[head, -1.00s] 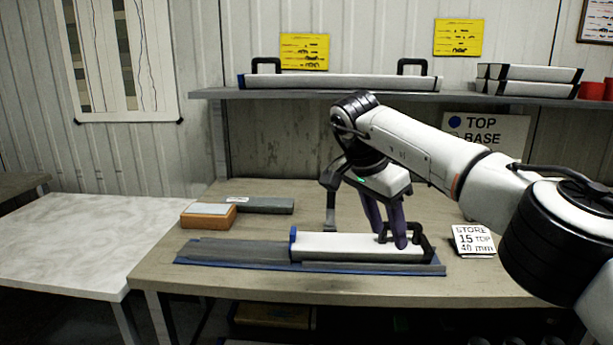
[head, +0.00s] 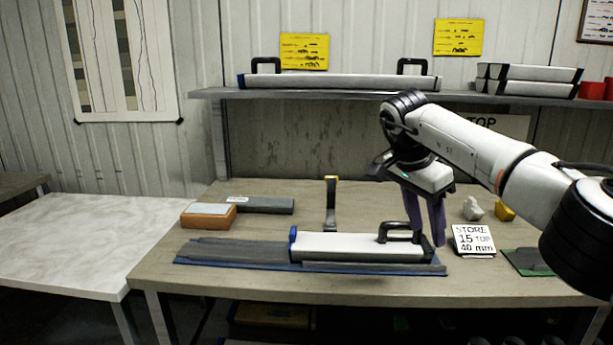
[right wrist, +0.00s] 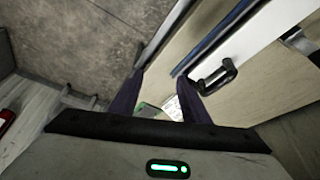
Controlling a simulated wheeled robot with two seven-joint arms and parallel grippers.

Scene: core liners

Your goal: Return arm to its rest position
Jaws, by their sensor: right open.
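My right gripper (head: 426,218) is open and empty in the head view. Its two dark purple fingers point down over the right part of the bench, just right of the black handle of a white core liner (head: 345,245). The liner has a blue end cap at its left and lies in a grey tray with blue edges (head: 225,252). In the right wrist view the fingers (right wrist: 160,95) are spread apart, with the handle (right wrist: 213,80) beyond the right one. My left gripper is not in view.
A sign card (head: 472,240) stands close right of the gripper. Pale and yellow lumps (head: 473,209) and a green item (head: 527,262) lie farther right. A dark upright tool (head: 331,203) stands behind the liner. An orange-and-white block (head: 208,215) lies left. A shelf (head: 330,95) runs above.

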